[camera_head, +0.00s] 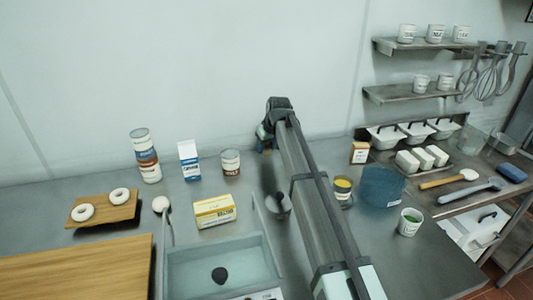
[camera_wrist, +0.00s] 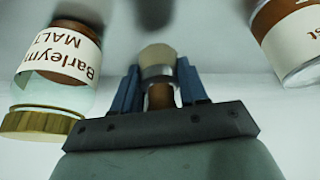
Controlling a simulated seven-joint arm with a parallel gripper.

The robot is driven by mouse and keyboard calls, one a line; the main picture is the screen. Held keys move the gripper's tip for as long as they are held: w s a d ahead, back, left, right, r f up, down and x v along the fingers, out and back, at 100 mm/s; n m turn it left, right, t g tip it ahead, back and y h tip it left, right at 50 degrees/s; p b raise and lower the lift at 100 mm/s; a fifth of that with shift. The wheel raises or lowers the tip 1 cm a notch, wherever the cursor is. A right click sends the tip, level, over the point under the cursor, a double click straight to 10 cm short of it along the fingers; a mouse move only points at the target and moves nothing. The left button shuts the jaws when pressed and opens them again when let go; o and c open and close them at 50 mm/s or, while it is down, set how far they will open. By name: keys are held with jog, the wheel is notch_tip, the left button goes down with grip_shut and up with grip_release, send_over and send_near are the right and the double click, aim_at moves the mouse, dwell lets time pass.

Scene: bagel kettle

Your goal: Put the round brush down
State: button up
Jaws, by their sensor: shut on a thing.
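The round brush (camera_wrist: 158,62) has pale tan bristles, a metal collar and a brown handle. It sits between the two blue fingers of my gripper (camera_wrist: 160,90) in the wrist view, and the gripper is shut on it. In the head view my gripper (camera_head: 265,138) is near the back wall, over the rear of the counter. The brush is too small and hidden there to make out clearly. I cannot tell whether it touches the counter.
In the wrist view a Barley malt jar (camera_wrist: 55,75) is left of the brush and a brown-labelled can (camera_wrist: 292,40) right. In the head view, a can (camera_head: 231,163), a carton (camera_head: 189,160) and a yellow box (camera_head: 214,211) stand left of my arm; a blue tub (camera_head: 382,187) stands right.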

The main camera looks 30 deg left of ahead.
aim_at(268, 149)
jog(key=shift+f, duration=1.5)
jog(key=o, duration=1.1)
jog(key=shift+f, duration=0.1)
jog(key=shift+c, duration=0.2)
jog(key=v, duration=1.2)
jog(key=shift+a, duration=0.1)
